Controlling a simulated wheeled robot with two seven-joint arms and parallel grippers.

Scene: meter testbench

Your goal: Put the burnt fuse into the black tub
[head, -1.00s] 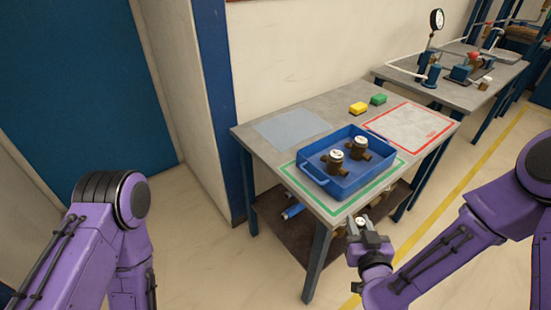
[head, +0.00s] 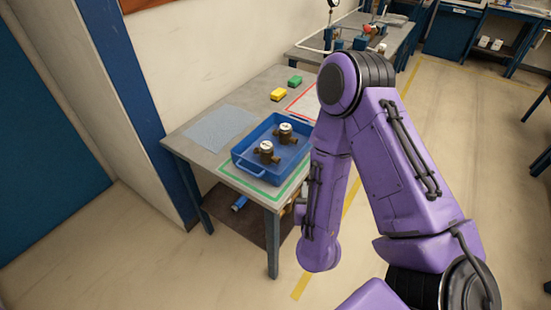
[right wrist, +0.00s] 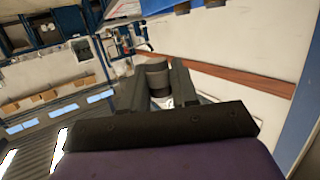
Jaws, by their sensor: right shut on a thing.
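I see no fuse and no black tub in any view. My right gripper (right wrist: 158,88) is shut on a small round meter (right wrist: 157,78), with a dark body and a paler band, in the right wrist view. My fingers cover its sides. In the head view my right arm hangs in front of the bench, and its gripper is hidden. My left gripper is out of view. Two brass meters with white dials, a nearer one (head: 266,153) and a farther one (head: 285,134), stand in the blue tray (head: 250,169) on the bench.
The grey bench (head: 187,150) has a green outline around the tray and a partly hidden red outline (head: 297,103). A blue object (head: 239,202) lies on the lower shelf. Floor in front is clear.

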